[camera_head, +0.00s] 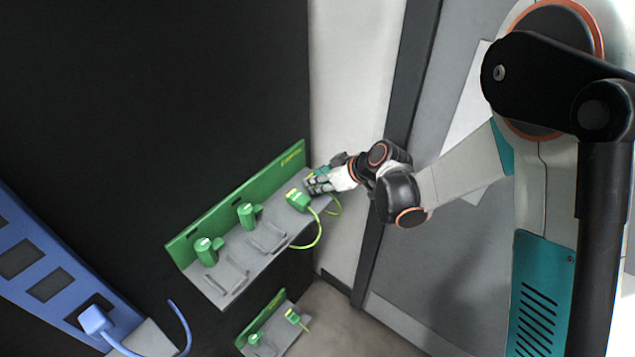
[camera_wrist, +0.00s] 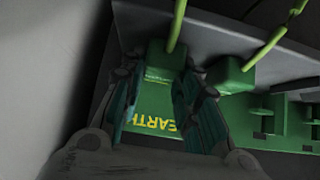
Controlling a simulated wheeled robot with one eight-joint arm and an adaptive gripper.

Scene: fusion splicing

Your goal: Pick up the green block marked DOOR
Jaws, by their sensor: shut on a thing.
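A green block (camera_wrist: 166,58) with a yellow-green cable rising from it sits between my fingers in the wrist view. Small yellow lettering on it is too small to read, so I cannot tell whether it says DOOR. My gripper (camera_head: 318,182) is shut on this block at the right end of the grey shelf in the head view; it also shows in the wrist view (camera_wrist: 160,105). A second green block (camera_head: 298,200) with a cable is just left of my gripper, and shows beside the held one in the wrist view (camera_wrist: 231,76). Whether the held block touches the shelf is unclear.
The grey shelf (camera_head: 228,291) has a green back panel (camera_head: 225,213) with yellow lettering, EARTH in the wrist view (camera_wrist: 153,124). Green pieces (camera_head: 206,251) stand farther left. A lower shelf (camera_head: 279,341) and a blue panel (camera_head: 45,268) are nearby. A pale wall is close behind my gripper.

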